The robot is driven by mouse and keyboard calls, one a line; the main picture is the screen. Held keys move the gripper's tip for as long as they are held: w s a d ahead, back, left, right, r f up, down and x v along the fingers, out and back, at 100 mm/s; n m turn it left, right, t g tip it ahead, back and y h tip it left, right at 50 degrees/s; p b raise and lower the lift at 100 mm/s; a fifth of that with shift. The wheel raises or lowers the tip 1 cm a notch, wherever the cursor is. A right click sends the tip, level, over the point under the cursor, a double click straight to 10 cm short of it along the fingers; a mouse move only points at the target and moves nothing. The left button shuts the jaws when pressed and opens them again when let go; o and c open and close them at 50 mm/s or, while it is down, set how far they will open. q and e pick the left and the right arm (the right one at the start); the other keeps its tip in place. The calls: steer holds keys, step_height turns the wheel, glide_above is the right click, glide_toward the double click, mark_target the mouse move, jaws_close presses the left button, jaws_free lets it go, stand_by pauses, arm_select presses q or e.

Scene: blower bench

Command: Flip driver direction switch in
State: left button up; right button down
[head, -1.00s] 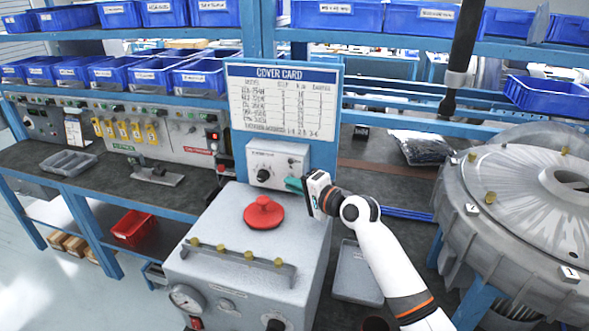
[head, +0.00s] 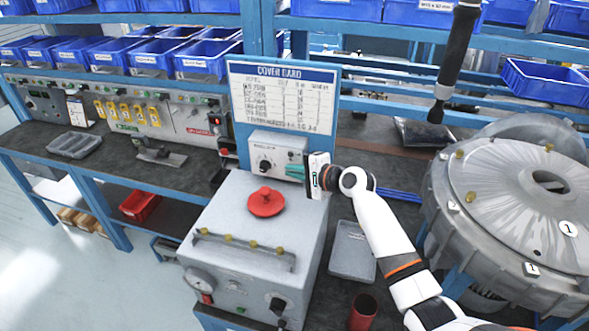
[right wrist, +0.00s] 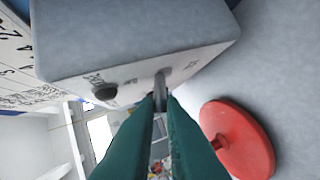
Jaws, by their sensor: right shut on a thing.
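A small grey control box (head: 262,140) with a dark knob (head: 265,165) stands under the cover card, behind the larger grey cabinet. My right gripper (head: 289,172) reaches it from the right, its green fingers at the box's front face. In the right wrist view the fingers (right wrist: 160,98) are closed around a thin metal lever (right wrist: 160,84) that sticks out of the box face, beside the black knob (right wrist: 106,92). The lever's tip and exact tilt are hidden between the fingers. A black driver (head: 455,60) hangs at the upper right. My left gripper is out of view.
The grey cabinet (head: 235,225) with a red round knob (head: 266,202) stands close below the gripper. A large metal housing (head: 510,200) is at the right. A grey tray (head: 352,252) and red cup (head: 362,312) lie between them. The cover card (head: 282,97) stands behind.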

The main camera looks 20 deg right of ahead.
steer(key=c, duration=1.5)
jaws_free()
steer(key=shift+p+v, duration=2.5)
steer(key=shift+v, duration=3.5)
